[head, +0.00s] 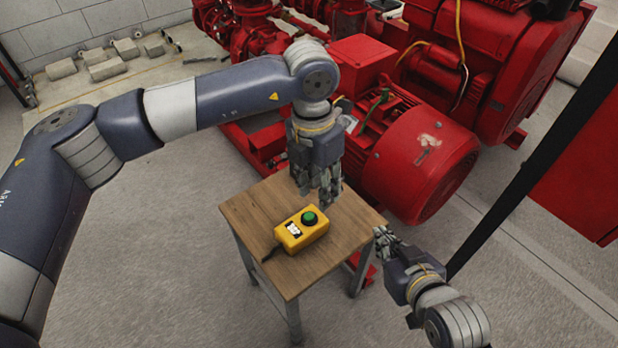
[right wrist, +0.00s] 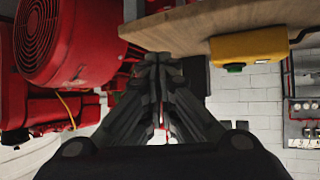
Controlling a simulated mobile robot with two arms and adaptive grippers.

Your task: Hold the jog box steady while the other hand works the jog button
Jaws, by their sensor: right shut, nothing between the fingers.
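The yellow jog box (head: 291,237) with a green button (head: 309,218) on top and a white label lies on the small wooden table (head: 250,207). My left gripper (head: 320,196) points down over the table just behind the box, apart from it; whether its fingers are open is unclear. My right gripper (head: 381,237) is shut and empty by the table's right corner, apart from the box. In the right wrist view its closed fingertips (right wrist: 158,60) show below the table edge, with the jog box (right wrist: 250,46) and button (right wrist: 234,67) to the right, upside down.
A dark cable leaves the box's left end. A red motor (head: 420,165) and pump set stand close behind the table. Grey blocks (head: 107,68) lie by the far wall. Floor left of the table is clear.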

